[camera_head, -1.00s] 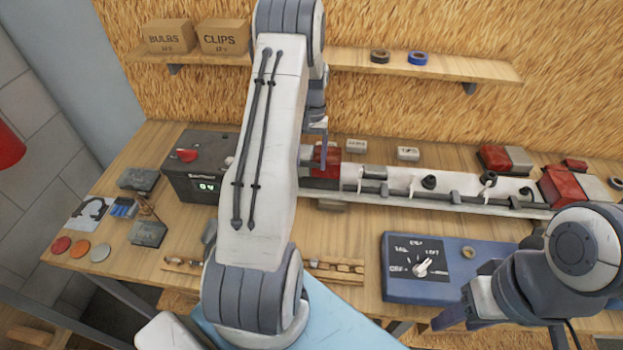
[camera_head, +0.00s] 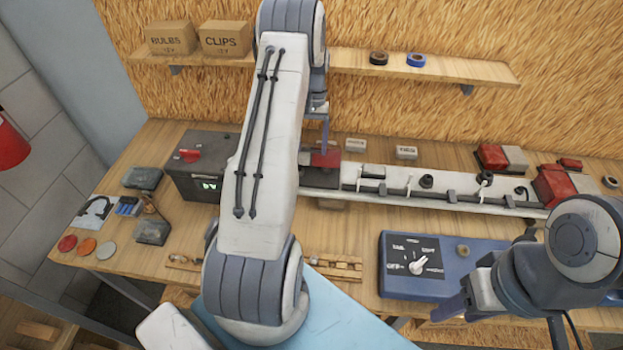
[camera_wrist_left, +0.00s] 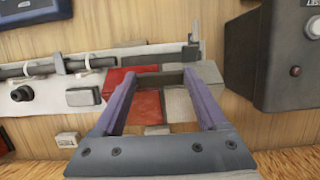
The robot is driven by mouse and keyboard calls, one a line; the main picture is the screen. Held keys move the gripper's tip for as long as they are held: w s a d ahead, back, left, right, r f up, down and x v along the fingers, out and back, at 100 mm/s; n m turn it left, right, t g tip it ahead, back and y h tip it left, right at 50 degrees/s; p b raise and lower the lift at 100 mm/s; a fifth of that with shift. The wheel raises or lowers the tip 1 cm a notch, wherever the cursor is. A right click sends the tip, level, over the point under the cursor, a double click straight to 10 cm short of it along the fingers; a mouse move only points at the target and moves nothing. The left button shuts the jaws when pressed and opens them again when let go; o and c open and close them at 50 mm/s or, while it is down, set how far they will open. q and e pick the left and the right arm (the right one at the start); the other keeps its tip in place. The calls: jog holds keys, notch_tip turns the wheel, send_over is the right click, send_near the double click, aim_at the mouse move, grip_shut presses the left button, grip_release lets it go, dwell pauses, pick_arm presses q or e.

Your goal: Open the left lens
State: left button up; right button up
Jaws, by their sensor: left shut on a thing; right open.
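The left lens is the red part (camera_head: 327,157) of the lamp at the left end of the white trailer bar (camera_head: 400,181) in the head view. In the left wrist view the red lens (camera_wrist_left: 147,105) and grey lamp parts lie between my left fingers. My left gripper (camera_wrist_left: 160,76) is shut on the lens. In the head view one left finger (camera_head: 325,130) shows just above the lens, and my forearm hides the area left of it. Whether the lens is separated from its base is unclear. My right gripper (camera_head: 462,308) is open and empty at the lower right.
A dark battery box (camera_head: 200,175) with a display stands left of the lamp. A blue control box (camera_head: 440,258) with a knob lies in front. A red and grey lamp (camera_head: 553,187) sits at the right end. Small blocks (camera_head: 406,152) lie behind the bar.

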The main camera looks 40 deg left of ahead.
pick_arm(q)
jog(key=shift+w+a+r+p, duration=0.5)
jog(key=shift+w+r+p, duration=0.1)
jog(key=shift+w, duration=0.15)
jog(key=shift+w+a+r+p, duration=0.45)
jog(key=shift+w+r+p, duration=0.1)
jog(key=shift+w, duration=0.3)
jog(key=w+a, duration=0.1)
jog(key=w+a+r+p, duration=0.1)
jog(key=w, duration=0.1)
jog(key=shift+w+a, duration=0.15)
jog(key=shift+w, duration=0.15)
jog(key=o, duration=0.7)
jog(key=shift+r+p, duration=0.15)
jog(key=shift+p, duration=0.2)
